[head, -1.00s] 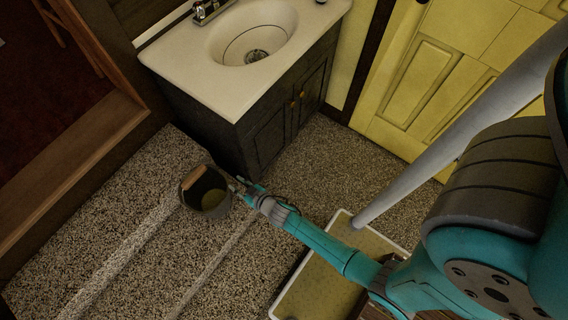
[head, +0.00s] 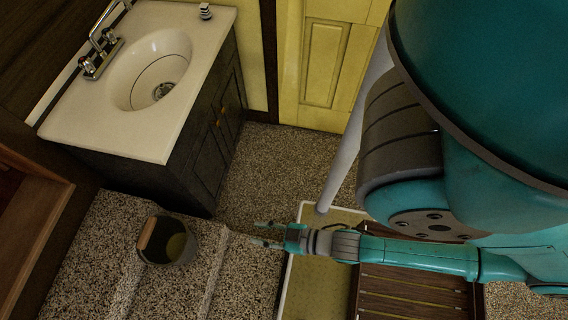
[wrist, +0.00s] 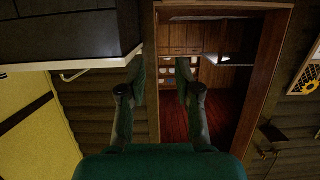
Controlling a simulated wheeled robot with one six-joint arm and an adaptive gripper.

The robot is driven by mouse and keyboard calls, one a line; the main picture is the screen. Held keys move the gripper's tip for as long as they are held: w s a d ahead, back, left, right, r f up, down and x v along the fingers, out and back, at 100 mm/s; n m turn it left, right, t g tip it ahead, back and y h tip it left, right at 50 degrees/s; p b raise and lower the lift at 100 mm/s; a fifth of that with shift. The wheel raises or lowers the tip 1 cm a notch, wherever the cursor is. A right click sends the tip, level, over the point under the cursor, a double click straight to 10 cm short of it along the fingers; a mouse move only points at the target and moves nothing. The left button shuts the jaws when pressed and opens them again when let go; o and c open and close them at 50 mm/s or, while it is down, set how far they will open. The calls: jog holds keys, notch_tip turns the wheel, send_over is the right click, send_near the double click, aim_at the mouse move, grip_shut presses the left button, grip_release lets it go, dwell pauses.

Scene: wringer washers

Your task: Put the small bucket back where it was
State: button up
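The small bucket (head: 184,262) is dark, with a wooden handle grip and a yellowish inside. It stands on the speckled stone-like steps, left of centre in the head view, just in front of the sink cabinet. My gripper (head: 262,234) is to the right of the bucket, clearly apart from it. Its two fingers are spread with nothing between them. The wrist view also shows my gripper (wrist: 160,76) with its fingers apart and empty. The bucket does not show in the wrist view.
A dark cabinet (head: 196,150) with a white sink top (head: 90,110) stands behind the bucket. A yellow door (head: 325,65) is at the back. A pale-rimmed yellowish tray (head: 312,285) and a slatted wooden piece (head: 410,295) lie below my arm. Speckled floor is clear between cabinet and tray.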

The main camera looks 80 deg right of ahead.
jog(key=s+r, duration=0.3)
jog(key=r, duration=0.4)
jog(key=s+r, duration=0.3)
jog(key=r, duration=0.5)
jog(key=shift+s, duration=0.1)
dwell(0.3)
